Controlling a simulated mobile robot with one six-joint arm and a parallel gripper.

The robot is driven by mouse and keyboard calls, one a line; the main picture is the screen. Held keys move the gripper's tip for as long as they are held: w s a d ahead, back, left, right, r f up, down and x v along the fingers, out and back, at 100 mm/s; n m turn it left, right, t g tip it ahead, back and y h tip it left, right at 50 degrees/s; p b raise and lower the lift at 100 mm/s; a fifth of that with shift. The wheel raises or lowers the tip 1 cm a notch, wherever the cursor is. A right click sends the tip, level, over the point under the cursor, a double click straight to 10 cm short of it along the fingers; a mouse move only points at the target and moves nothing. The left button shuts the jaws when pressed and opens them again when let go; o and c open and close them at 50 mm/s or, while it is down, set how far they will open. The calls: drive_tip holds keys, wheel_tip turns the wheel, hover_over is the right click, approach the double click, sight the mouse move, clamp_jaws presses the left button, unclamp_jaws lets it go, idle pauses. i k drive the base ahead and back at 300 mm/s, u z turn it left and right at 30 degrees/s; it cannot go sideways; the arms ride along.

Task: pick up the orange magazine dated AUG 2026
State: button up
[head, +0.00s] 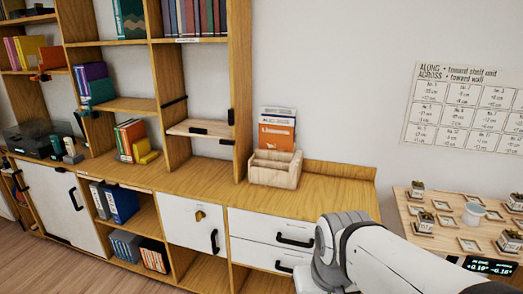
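An orange magazine (277,135) with white lettering stands upright in a light wooden holder (273,175) on the wooden counter. The holder's front hides its lower part. Its date is too small to read. A pale magazine or sheet (277,111) shows behind its top edge. White and dark links of my arm show at the lower right, in front of the drawers and apart from the holder. My gripper is not in view.
A bookshelf (156,90) with books rises left of the holder. Below the counter are white drawers (275,225) with black handles and a cabinet door. The counter (335,190) is bare right of the holder. A side table (410,210) with small pots stands at the right.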

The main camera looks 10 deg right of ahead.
sight(275, 133)
drive_tip(key=z, duration=0.1)
drive_tip(key=k, duration=0.55)
drive_tip(key=u, duration=0.55)
drive_tip(key=i, duration=1.35)
drive_tip(key=z, duration=0.5)
drive_tip(key=i, duration=1)
drive_tip(key=z, duration=0.75)
